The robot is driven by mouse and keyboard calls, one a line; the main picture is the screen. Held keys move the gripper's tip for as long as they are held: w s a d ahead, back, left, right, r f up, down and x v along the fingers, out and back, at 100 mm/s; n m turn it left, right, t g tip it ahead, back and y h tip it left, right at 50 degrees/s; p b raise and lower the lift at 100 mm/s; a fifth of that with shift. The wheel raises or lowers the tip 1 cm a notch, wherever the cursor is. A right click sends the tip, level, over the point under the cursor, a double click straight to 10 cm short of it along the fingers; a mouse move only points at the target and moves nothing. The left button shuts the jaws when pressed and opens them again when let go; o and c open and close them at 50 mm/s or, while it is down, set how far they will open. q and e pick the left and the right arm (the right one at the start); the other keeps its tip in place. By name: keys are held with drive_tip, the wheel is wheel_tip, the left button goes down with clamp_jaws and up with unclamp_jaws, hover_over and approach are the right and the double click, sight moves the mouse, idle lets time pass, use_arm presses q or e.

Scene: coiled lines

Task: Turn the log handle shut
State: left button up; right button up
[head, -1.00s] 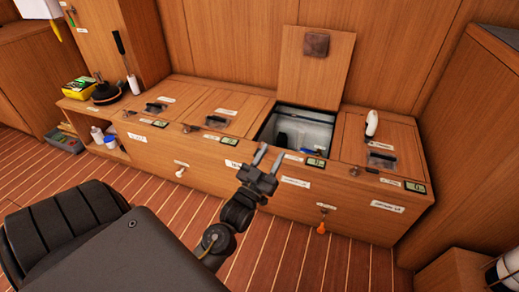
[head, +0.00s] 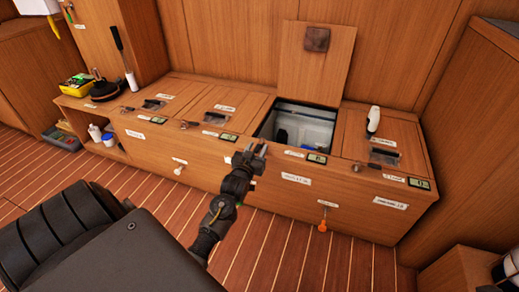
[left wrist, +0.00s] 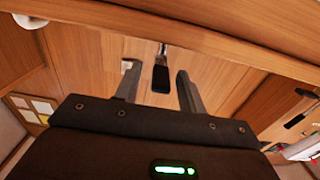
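A dark handle (left wrist: 160,78) on a short metal stem hangs from the cabinet front in the left wrist view. My left gripper (left wrist: 157,68) is open, with one finger on each side of this handle and gaps between. In the head view my left gripper (head: 251,154) is at the upper front of the long wooden locker (head: 262,191), below the open compartment, and hides that handle. An orange handle (head: 322,225) hangs at the right of the front, and a white one (head: 178,170) at the left. The labels are too small to read. My right gripper is not in view.
The open compartment's raised lid (head: 314,65) leans on the back wall. Latches and small displays line the locker's top edge. A white-handled tool (head: 373,121) stands on the right lid. The striped floor (head: 285,250) before the locker is clear.

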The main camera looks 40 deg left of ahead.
sight(259, 145)
use_arm(q)
drive_tip(key=shift+x, duration=1.2)
clamp_jaws()
drive_tip(key=shift+d, duration=0.1)
